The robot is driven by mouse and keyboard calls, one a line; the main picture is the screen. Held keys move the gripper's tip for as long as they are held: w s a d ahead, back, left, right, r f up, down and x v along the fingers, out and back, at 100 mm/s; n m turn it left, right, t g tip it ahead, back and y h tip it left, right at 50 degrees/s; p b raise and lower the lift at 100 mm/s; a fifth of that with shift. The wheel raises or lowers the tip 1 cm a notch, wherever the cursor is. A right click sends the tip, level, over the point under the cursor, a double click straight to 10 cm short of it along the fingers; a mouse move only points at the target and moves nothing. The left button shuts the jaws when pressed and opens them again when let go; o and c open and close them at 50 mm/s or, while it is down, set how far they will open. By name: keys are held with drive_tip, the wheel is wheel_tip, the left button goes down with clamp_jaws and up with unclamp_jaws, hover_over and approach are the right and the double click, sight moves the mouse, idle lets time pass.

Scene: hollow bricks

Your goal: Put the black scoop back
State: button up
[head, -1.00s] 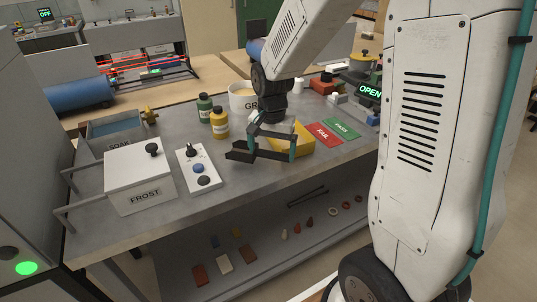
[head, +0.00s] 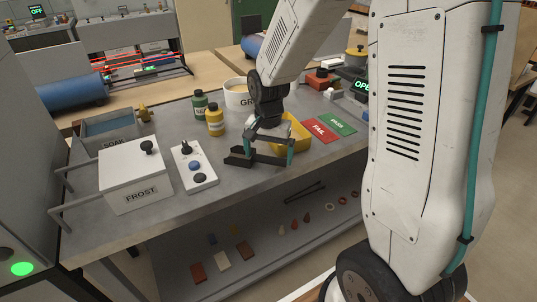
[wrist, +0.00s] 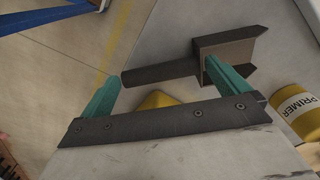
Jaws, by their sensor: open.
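The black scoop (wrist: 216,52) shows in the wrist view with its handle (wrist: 160,74) lying across the space between my teal fingertips. Its wider end is beside and partly behind the right finger. In the head view, the scoop (head: 238,158) is a dark shape at the left of my gripper (head: 268,152), low over the grey bench near its front edge. My gripper also shows in the wrist view (wrist: 162,72); its fingers are apart. I cannot tell whether the scoop touches the bench or a finger.
A yellow tray (head: 300,130) stands just behind my gripper. A yellow primer bottle (head: 215,123), green bottle (head: 200,105) and white GR-labelled tub (head: 236,92) stand behind left. The button panel (head: 194,167) and FROST box (head: 136,174) are left; red FAIL (head: 319,130) and green PASS mats right.

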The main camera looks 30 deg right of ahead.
wheel_tip(320, 180, up, 11)
drive_tip(key=s+a+r+n, duration=0.1)
drive_tip(key=s+r+n, duration=0.1)
drive_tip(key=s, duration=0.6)
drive_tip(key=s+a+r+n, duration=0.1)
drive_tip(key=s+n, duration=0.3)
drive_tip(key=s, duration=0.4)
drive_tip(key=s+a+r+n+t, duration=0.1)
drive_tip(key=s+r+n, duration=0.2)
drive_tip(key=s, duration=0.5)
drive_tip(key=shift+s+a+r, duration=0.2)
drive_tip(key=shift+a+r, duration=0.05)
drive_tip(key=shift+r, duration=0.25)
